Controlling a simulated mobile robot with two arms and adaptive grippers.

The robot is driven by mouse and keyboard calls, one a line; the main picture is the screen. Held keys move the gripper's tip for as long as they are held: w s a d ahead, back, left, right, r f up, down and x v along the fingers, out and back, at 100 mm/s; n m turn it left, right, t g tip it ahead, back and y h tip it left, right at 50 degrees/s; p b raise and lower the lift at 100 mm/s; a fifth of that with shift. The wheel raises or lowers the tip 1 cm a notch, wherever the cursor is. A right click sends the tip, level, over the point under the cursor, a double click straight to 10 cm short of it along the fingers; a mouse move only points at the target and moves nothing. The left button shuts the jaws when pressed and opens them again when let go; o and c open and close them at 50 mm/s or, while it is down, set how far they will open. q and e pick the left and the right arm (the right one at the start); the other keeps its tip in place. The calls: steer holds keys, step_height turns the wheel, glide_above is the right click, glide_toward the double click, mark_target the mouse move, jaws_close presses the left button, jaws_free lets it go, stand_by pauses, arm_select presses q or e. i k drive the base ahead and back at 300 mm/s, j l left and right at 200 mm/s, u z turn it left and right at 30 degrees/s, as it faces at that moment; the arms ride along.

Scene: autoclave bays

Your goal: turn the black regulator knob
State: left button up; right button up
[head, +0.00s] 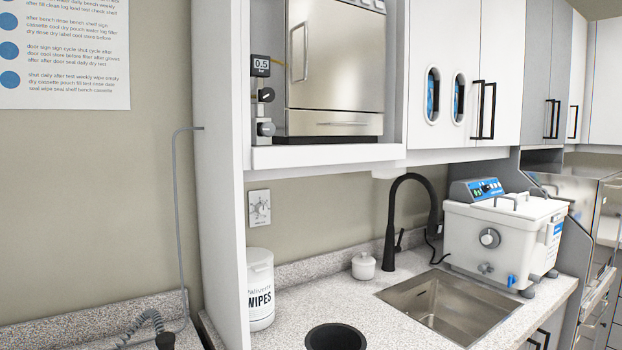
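The black regulator knob (266,95) is small and round. It sits on the slim regulator unit, below a display (261,66) reading 0.5, at the left end of the wall shelf. A grey knob (267,129) is lower on the same unit. Neither of my grippers is in the head view, and nothing touches the knob.
A steel autoclave (335,60) stands right of the regulator on the shelf (325,153). A white side panel (218,150) rises close on its left. Below are a wipes tub (260,290), a black faucet (392,225), a sink (450,308) and a white bath unit (500,240).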

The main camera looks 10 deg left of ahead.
mark_target(267, 95)
steer(key=i+l+u, duration=0.15)
steer(key=l+u, duration=0.15)
steer(key=u, duration=0.2)
steer(key=i+l+u, duration=0.15)
steer(key=l+u, duration=0.15)
steer(key=u, duration=0.15)
